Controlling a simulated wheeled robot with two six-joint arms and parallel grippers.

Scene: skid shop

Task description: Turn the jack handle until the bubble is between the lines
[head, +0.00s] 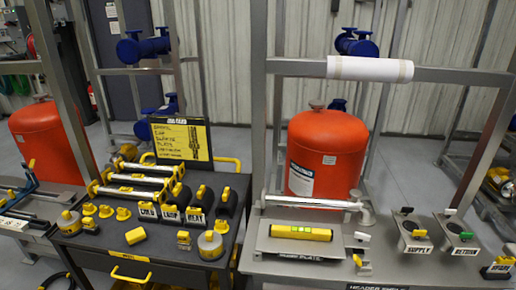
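A yellow spirit level (301,232) lies on a grey raised plate (275,246) on the bench at the right. A small greenish vial patch shows near its middle, but the bubble and its lines are too small to make out. A small yellow-topped fitting (357,261) and a white-topped one (362,237) stand just right of the plate; I cannot tell whether either is the jack handle. Neither of my grippers is in view.
A pale pipe with an elbow (315,202) runs behind the plate, before an orange tank (325,152). Valve stations (412,232) stand to the right. A dark tool cart (120,262) with several tools is at the left. Frame posts (257,90) rise between.

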